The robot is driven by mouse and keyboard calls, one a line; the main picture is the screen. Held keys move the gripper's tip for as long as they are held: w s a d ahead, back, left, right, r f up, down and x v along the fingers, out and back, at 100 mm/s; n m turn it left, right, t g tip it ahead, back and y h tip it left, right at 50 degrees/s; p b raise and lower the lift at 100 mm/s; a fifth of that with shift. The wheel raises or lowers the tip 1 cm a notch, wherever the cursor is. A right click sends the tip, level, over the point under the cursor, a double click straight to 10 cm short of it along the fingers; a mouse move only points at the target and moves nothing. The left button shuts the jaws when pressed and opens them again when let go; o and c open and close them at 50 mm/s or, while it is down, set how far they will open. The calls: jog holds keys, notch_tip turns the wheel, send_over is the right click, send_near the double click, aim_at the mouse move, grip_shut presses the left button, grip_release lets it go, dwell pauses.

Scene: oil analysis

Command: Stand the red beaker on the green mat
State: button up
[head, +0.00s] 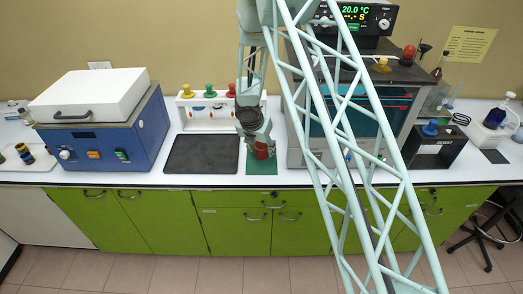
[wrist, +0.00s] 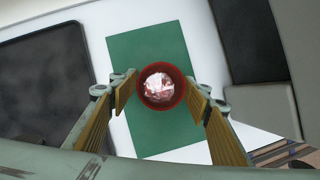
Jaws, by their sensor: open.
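The red beaker (wrist: 163,106) stands on the green mat (wrist: 150,45) in the wrist view, seen from above with its round rim and shiny inside. It looks upright and lies within the mat's outline. My gripper (wrist: 170,97) is open, with one yellow-padded finger on each side of the beaker and a gap on both sides. In the head view the red beaker (head: 262,150) shows just below my gripper (head: 258,140), over the green mat (head: 262,167). My gripper hides part of the beaker there.
A dark tray (head: 203,154) lies left of the mat. A large oven-like instrument (head: 310,130) stands close on the right. Behind is a white rack (head: 215,112) with coloured stoppers. A blue device with a white lid (head: 105,130) stands further left. The counter's front edge is near the mat.

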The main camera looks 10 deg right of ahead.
jog(key=shift+r, duration=0.15)
jog(key=shift+s+a+r, duration=0.1)
jog(key=shift+a+r, duration=0.05)
jog(key=shift+r, duration=0.35)
jog(key=p+v, duration=0.2)
jog(key=v, duration=0.9)
dwell(0.8)
